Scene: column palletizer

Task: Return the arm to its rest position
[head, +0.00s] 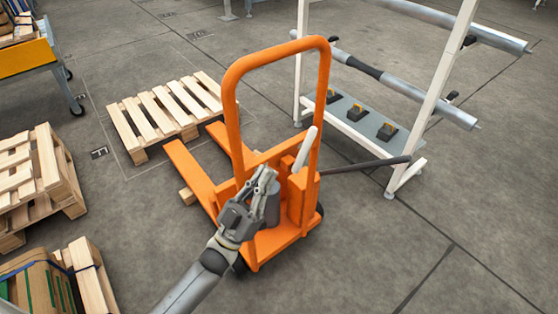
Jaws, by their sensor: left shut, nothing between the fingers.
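My left arm comes in from the lower left. Its gripper (268,181) is shut and empty, in front of the orange pallet jack (234,121) near the middle of the view. The gripper covers part of the jack's lower body, and I cannot tell whether it touches it. The jack has a tall looped handle, forks pointing to the upper left, and a dark bar sticking out to the right. My right gripper is not in view.
A wooden pallet (165,110) lies beyond the forks. Stacked pallets (38,180) and a strapped load (45,280) stand at the left. A white rack (432,95) with grey rollers stands at the upper right. The floor at the lower right is clear.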

